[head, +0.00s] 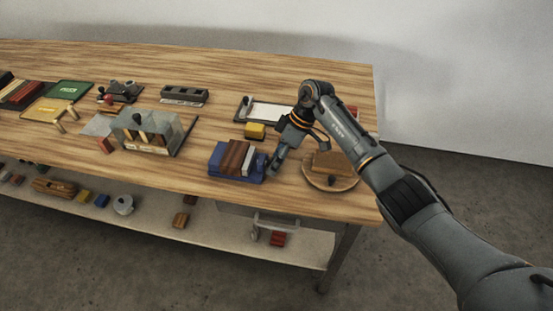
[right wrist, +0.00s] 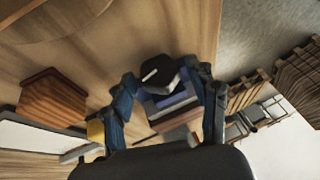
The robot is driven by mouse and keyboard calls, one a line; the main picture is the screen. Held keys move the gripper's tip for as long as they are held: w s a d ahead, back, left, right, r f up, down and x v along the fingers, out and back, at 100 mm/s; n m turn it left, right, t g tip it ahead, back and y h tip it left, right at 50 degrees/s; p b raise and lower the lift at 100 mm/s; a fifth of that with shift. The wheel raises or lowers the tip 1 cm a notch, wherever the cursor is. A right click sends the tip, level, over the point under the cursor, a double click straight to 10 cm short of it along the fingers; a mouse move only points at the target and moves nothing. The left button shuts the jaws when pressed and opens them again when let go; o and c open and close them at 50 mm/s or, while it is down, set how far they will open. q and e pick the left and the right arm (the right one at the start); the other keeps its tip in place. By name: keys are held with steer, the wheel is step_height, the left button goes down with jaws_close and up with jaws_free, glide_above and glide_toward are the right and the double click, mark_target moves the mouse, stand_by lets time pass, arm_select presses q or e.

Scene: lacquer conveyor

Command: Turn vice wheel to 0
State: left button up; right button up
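A blue vice (head: 222,172) stands near the front edge of the wooden table, with a brown block and a pale block on top. Its dark wheel (head: 262,162) is on the right side. My right gripper (head: 274,166) reaches down to that side. In the right wrist view the dark vice wheel (right wrist: 160,72), with a white mark, lies between the two fingertips. The scale that the mark points to cannot be read. My left gripper is not in view.
A round wooden tray (head: 341,184) with a brown block stands close on the right. A yellow block (head: 255,131) and a white-topped board (head: 270,112) lie behind. A clear-walled fixture (head: 150,132) stands to the left. A drawer handle (head: 275,221) is below the table edge.

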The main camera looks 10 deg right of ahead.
steer(key=c, duration=0.8)
steer(key=shift+r+p, duration=0.2)
steer(key=shift+p, duration=0.4)
steer(key=t+p, duration=0.1)
steer(key=p, duration=0.1)
steer(key=t+h+p, duration=0.1)
steer(key=p, duration=0.1)
steer(key=shift+s+r+n+t, duration=0.15)
steer(key=shift+s+n+t, duration=0.15)
steer(key=shift+s+a+f+t+h+p, duration=0.1)
steer(key=shift+t+h+p, duration=0.05)
steer(key=shift+t+p, duration=0.3)
steer(key=shift+a+f+t+h+p, duration=0.15)
steer(key=shift+t+p, duration=0.15)
steer(key=shift+t, duration=0.15)
steer(key=shift+s+n+t, duration=0.1)
steer(key=shift+n+t, duration=0.3)
steer(key=shift+t, duration=0.4)
steer(key=shift+h, duration=0.3)
steer(key=o, duration=1.1)
steer(key=shift+f, duration=0.1)
steer(key=shift+o, duration=0.2)
steer(key=shift+d, duration=0.1)
